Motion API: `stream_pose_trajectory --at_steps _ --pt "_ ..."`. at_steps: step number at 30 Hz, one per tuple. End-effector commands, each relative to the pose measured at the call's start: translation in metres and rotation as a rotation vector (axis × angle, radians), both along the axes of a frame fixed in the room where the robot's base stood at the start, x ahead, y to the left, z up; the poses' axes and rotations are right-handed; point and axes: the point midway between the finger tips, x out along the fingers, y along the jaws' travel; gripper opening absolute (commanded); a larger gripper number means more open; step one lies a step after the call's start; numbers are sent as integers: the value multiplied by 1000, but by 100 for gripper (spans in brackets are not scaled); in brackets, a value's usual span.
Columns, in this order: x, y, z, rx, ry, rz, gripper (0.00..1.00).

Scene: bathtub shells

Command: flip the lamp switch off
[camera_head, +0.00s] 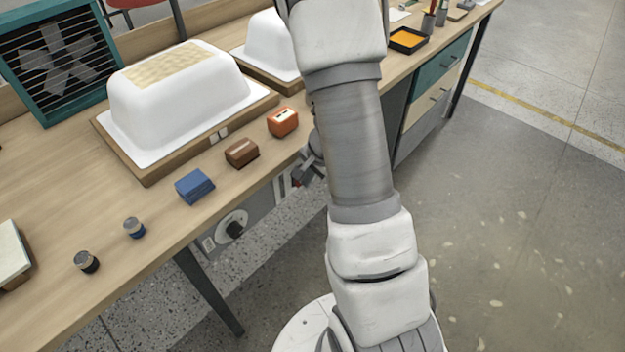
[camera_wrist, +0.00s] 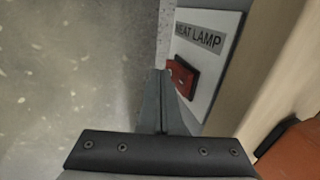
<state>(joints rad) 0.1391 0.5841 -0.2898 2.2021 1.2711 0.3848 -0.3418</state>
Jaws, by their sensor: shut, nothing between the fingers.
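A red rocker switch (camera_wrist: 183,77) sits on a pale plate (camera_wrist: 207,62) labelled "HEAT LAMP" in the wrist view. The plate is on the front side of the workbench, below the top. My gripper (camera_wrist: 163,74) is shut and empty. Its fingertips are right beside the switch's left edge and overlap it slightly in the picture; I cannot tell whether they touch. In the head view my gripper (camera_head: 303,174) is at the bench's front edge, partly hidden behind my arm, and the switch cannot be made out clearly. Which way the switch is tipped is unclear.
The workbench (camera_head: 75,190) carries white tub shells (camera_head: 180,105), an orange block (camera_head: 283,121), a brown block (camera_head: 241,152), a blue block (camera_head: 194,186) and small jars. A round dial (camera_head: 232,226) is on the bench's front. Drawers (camera_head: 440,75) stand right; open floor lies in front.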

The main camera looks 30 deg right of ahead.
Motion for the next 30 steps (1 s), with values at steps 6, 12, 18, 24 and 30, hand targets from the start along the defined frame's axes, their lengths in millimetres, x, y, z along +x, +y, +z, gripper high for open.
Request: stream_pose_trajectory --at_steps 6,12,18,24,30 --pt "0 0 0 0 0 0 0" --pt "1 0 -6 7 -19 -1 0" --pt "4 1 -3 20 -53 -1 0" --pt "4 1 -2 20 -52 -1 0" --pt "4 1 6 20 -52 -1 0"
